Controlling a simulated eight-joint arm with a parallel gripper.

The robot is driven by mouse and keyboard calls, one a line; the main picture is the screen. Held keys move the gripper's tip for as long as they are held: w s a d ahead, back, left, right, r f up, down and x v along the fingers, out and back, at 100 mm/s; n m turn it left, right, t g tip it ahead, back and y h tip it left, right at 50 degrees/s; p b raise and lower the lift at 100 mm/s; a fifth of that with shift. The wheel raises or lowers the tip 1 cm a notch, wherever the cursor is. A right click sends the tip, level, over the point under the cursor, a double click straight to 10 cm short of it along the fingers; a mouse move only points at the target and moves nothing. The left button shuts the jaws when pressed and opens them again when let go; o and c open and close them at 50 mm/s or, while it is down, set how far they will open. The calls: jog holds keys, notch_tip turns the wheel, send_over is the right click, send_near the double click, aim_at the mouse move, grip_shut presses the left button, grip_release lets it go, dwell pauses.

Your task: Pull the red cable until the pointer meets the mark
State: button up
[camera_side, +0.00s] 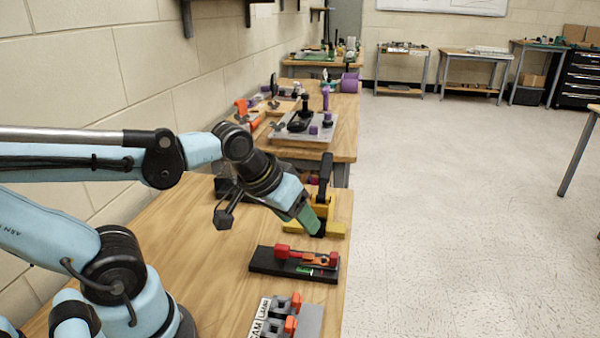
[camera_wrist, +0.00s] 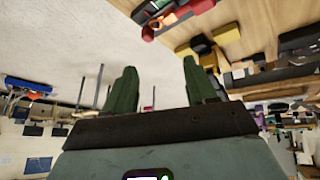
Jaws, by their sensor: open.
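A black base (camera_side: 262,262) lies on the wooden bench near its right edge. On it are red parts (camera_side: 283,251) joined by a thin red length, an orange pointer-like piece (camera_side: 315,261), and a small green and white patch (camera_side: 306,270). I cannot tell the cable from the other red parts, or whether pointer and mark meet. My gripper (camera_side: 318,228), with green fingers, is above and behind this device, near the yellow fixture. In the wrist view the fingers are spread and empty (camera_wrist: 158,78); the red parts (camera_wrist: 170,17) show beyond them at the top.
A yellow fixture with a black upright handle (camera_side: 326,178) stands close behind my gripper. A grey block with orange-red pieces (camera_side: 308,318) and a lettered white plate (camera_side: 259,318) are in front of the black base. The bench's right edge is close.

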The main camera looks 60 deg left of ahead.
jog(key=n, duration=0.2)
jog(key=a+n+g, duration=0.1)
jog(key=n, duration=0.2)
jog(key=shift+w+a, duration=0.1)
jog(key=shift+c, duration=0.4)
jog(key=n+g, duration=0.5)
jog(key=n, duration=1.4)
send_near(282, 246)
jog(key=shift+w+a+f, duration=0.1)
jog(key=shift+f, duration=4.5)
jog(key=shift+c, duration=0.5)
grip_shut()
